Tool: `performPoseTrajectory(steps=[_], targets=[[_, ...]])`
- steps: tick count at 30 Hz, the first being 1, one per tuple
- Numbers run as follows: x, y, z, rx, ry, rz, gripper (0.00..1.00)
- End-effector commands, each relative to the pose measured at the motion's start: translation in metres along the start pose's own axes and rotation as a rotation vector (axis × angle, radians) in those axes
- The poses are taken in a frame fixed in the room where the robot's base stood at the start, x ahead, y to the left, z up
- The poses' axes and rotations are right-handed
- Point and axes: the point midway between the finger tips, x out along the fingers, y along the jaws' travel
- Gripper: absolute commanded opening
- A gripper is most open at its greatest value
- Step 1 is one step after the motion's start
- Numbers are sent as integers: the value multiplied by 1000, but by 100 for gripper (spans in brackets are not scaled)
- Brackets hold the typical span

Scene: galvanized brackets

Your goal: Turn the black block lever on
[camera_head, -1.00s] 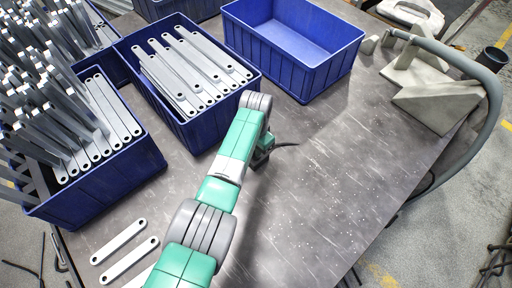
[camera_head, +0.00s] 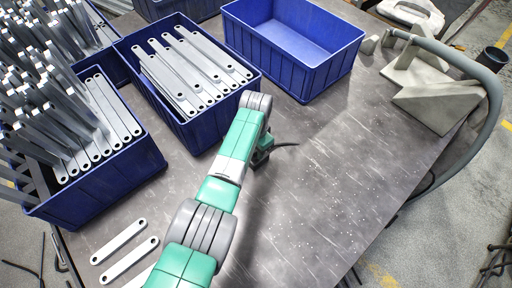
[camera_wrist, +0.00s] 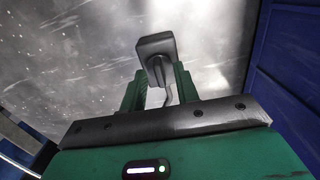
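The black block lever (camera_wrist: 157,45) shows in the wrist view as a dark, blocky head on a thin bent stem. Its head is at the fingertips and overlaps them in the picture; its stem runs down between the fingers. My gripper (camera_wrist: 160,82) has two green fingers standing apart, with a gap on both sides of the stem. I cannot tell whether a finger touches the head.
Blue bins of metal bars stand at the left (camera_head: 150,165) and back (camera_head: 205,135). An empty blue bin (camera_head: 310,85) is behind. Loose bars (camera_head: 128,258) lie front left.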

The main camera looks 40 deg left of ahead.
Motion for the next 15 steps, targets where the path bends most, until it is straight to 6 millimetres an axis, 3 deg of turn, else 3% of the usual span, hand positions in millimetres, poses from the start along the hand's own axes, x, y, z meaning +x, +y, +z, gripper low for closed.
performPoseTrajectory(steps=[7,15], targets=[[-9,0,0,0,2,-1,31],[-63,0,0,-1,2,-1,31]])
